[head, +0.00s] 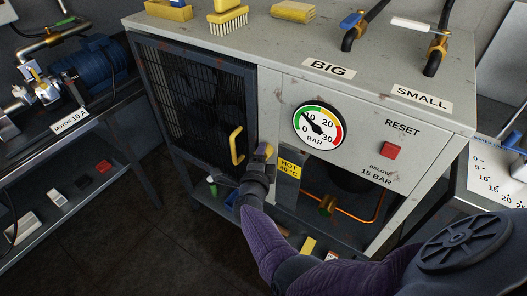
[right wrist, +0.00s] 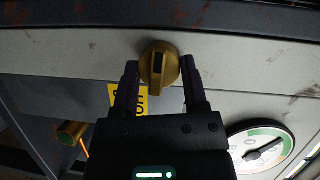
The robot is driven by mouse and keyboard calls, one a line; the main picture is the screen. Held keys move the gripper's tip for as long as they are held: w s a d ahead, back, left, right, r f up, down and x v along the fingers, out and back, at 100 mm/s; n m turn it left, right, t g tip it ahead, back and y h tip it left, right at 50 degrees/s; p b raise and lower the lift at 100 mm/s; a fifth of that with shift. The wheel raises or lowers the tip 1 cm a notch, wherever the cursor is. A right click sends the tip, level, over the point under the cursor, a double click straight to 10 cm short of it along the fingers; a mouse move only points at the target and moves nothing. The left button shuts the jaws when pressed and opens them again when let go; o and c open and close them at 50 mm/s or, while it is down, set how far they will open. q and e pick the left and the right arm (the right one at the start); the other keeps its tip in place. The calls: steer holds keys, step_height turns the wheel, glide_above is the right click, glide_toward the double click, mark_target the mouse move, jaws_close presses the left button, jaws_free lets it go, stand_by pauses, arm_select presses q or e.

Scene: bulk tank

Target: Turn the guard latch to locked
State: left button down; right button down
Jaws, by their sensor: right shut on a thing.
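The guard latch (right wrist: 172,68) is a round brass-yellow knob with a raised bar and a dark mark, on the grey cabinet front. In the right wrist view its bar runs nearly upright in the picture. My right gripper (right wrist: 160,75) is shut on it, one dark finger on each side. In the head view the gripper (head: 260,163) covers most of the knob, just right of the guard. The dark mesh guard (head: 190,90) with a yellow handle (head: 236,146) sits flat in the cabinet front and looks closed. My left gripper is not in view.
A pressure gauge (head: 319,127), a yellow hot label (head: 289,168) and a red reset button (head: 390,150) are right of the latch. Brushes (head: 228,22) and valve levers (head: 412,25) are on top. A bench with a blue motor (head: 88,62) stands left.

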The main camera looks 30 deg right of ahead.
steer(key=shift+n, duration=0.3)
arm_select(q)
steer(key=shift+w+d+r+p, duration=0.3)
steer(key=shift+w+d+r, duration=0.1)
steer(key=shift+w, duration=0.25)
